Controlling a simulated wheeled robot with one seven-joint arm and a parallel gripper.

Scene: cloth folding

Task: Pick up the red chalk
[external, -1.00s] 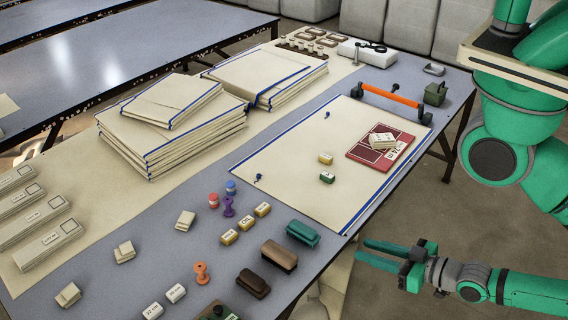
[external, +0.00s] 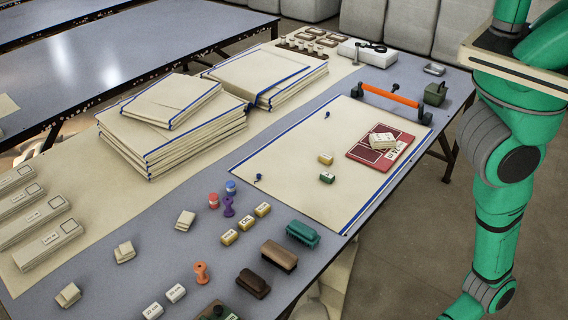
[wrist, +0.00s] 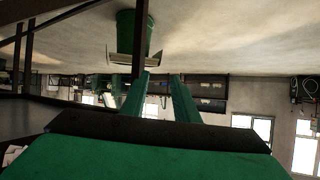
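A small red round piece (external: 213,200), which looks like the red chalk, stands on the grey table. It is left of a purple spool-shaped piece (external: 228,207) and near a similar blue round piece (external: 231,187). My gripper (wrist: 160,78) shows only in the wrist view. Its two green fingers are apart with nothing between them. In the external view my arm runs down the right side, off the table, and its end is cut off by the bottom edge. The wrist view shows the room, partly upside down, and no chalk.
The grey table (external: 195,265) carries yellow labelled blocks (external: 246,223), an orange spool (external: 200,273), brushes (external: 279,256) and folded cloth stacks (external: 165,140). A flat cream cloth (external: 290,165) holds a red board (external: 360,158). An orange-handled bar (external: 392,96) stands at the cloth's far edge.

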